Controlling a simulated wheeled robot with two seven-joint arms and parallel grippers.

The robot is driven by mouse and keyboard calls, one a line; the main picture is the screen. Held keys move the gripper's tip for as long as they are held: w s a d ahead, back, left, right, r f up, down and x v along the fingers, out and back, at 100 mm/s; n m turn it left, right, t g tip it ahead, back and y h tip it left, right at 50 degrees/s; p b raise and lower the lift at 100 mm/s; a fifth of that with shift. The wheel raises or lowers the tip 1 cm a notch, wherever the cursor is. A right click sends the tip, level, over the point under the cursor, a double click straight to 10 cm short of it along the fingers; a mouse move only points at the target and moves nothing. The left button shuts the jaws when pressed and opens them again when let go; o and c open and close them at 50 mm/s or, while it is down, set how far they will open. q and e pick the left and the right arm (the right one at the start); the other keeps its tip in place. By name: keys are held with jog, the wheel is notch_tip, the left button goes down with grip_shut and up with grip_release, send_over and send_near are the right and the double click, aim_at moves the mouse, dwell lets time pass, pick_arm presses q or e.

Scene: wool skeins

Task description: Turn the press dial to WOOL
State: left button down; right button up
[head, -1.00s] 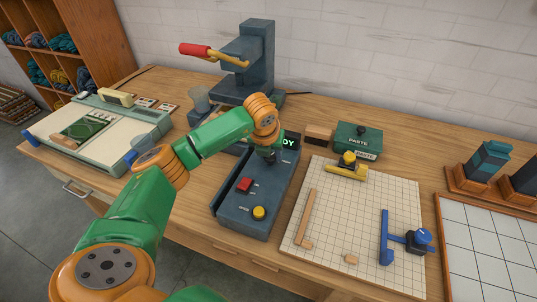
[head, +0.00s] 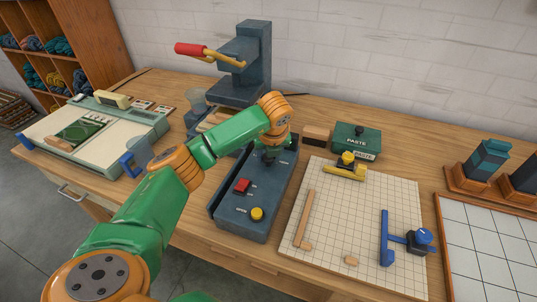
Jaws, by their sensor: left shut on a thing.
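The press (head: 243,60) stands at the back of the bench, with a red-handled brass lever (head: 192,49). In front of it is the dark control box (head: 240,221), with a red button (head: 242,185) and a yellow button (head: 257,214). My left gripper (head: 269,157) points down at the upper part of this box and is shut on a small dark knob there, which looks like the dial. The dial's pointer and its labels are hidden or too small to read. The box's display is mostly hidden behind my wrist. My right gripper does not show.
A gridded board (head: 340,220) with a yellow clamp (head: 345,172) and a blue clamp (head: 388,238) lies right of the box. A green paste box (head: 358,141) stands behind it. A cream machine (head: 93,140) sits at the left.

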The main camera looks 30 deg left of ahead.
pick_arm(q)
jog(key=shift+r, duration=0.1)
jog(key=shift+c, duration=1.9)
grip_release()
jog(key=shift+w+a, duration=0.1)
jog(key=b+v, duration=0.1)
jog(key=v, duration=0.6)
